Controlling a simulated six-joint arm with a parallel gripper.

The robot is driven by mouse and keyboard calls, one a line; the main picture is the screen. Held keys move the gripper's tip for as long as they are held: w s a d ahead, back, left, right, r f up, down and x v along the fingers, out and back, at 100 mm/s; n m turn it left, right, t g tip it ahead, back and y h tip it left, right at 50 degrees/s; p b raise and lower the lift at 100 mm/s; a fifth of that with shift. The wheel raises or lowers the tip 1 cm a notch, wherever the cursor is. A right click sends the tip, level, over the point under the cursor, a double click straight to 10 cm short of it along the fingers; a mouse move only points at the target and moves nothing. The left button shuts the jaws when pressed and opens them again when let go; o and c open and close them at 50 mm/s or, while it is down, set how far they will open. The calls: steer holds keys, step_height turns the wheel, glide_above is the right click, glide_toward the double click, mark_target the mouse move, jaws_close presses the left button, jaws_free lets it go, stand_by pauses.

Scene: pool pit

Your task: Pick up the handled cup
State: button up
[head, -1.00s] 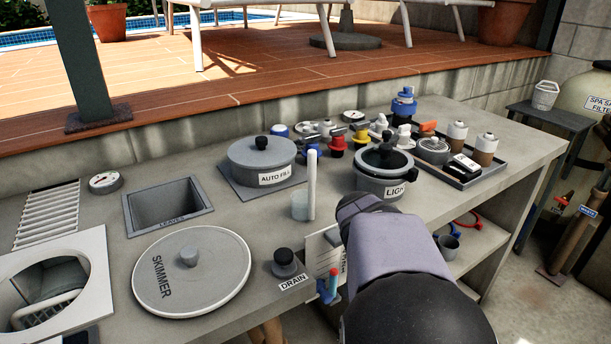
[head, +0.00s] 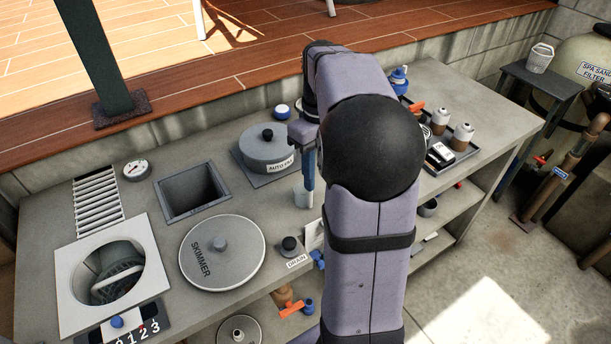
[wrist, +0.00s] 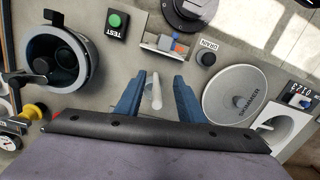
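A translucent pale cup (head: 301,198) with a tall white upright handle stands on the grey counter, right of the pot marked AUTO FILL. In the head view my gripper (head: 308,172) points down just above it and hides most of the handle. In the wrist view my gripper (wrist: 161,82) is open, with its two blue fingers on either side of the white handle (wrist: 155,92).
The AUTO FILL pot (head: 267,147) stands close on the left. The SKIMMER lid (head: 222,250) and DRAIN knob (head: 289,246) lie in front. A tray of bottles (head: 455,150) stands at the right.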

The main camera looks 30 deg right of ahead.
steer(key=w+r, duration=0.2)
steer(key=w, duration=0.1)
steer(key=shift+w+a+n+t+p, duration=0.1)
steer(key=shift+a+n+t+p, duration=0.1)
steer(key=shift+n+t+p, duration=0.15)
steer(key=p, duration=0.2)
glide_above(310, 205)
steer(key=shift+w+d+f, duration=0.1)
steer(key=shift+w+f, duration=0.1)
steer(key=shift+f, duration=1.65)
steer(key=shift+w+d+f, duration=0.1)
steer(key=shift+w+f, duration=0.05)
steer(key=shift+f, duration=1.7)
jaws_close()
